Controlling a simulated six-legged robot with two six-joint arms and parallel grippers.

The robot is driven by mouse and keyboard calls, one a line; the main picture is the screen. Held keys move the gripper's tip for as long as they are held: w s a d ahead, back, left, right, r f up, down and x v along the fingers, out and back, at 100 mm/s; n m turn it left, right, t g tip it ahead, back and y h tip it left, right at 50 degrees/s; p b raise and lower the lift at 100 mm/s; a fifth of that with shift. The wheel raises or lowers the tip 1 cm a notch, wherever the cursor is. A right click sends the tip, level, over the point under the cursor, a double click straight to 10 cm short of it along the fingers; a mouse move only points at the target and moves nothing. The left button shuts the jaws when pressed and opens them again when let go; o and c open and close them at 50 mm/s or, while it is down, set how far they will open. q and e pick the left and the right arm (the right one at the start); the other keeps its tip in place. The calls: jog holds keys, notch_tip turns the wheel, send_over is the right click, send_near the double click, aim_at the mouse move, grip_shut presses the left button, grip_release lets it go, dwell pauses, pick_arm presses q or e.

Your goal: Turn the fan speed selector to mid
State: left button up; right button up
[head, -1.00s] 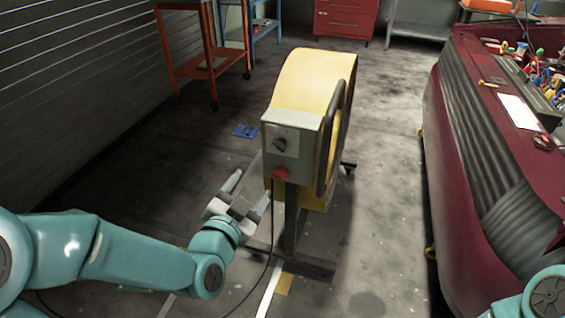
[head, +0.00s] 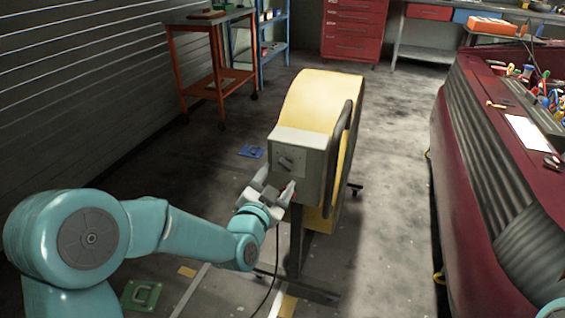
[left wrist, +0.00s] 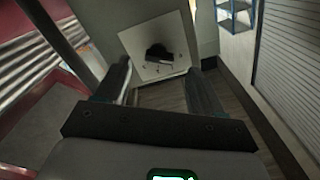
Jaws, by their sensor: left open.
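The yellow drum fan (head: 318,98) stands on a dark floor stand, with a grey control box (head: 303,140) on its near side. The fan speed selector (head: 286,162) is a dark knob on the box's front plate. In the left wrist view the selector (left wrist: 158,53) sits on a pale square plate, ahead of and between the fingers. My left gripper (head: 272,186) is open and empty, just in front of and below the knob, apart from it as far as I can tell. The red button below is mostly hidden by the gripper. My right gripper is out of view.
An orange cart (head: 215,88) and a red drawer cabinet (head: 354,30) stand at the back. A cable hangs below the box. Floor between fan and bench is clear.

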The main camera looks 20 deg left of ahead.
aim_at(286, 164)
pick_arm(q)
jog(key=w+p, duration=0.1)
jog(key=w, duration=0.4)
jog(key=shift+d, duration=0.1)
jog(key=c, duration=1.1)
jog(key=shift+o, duration=0.2)
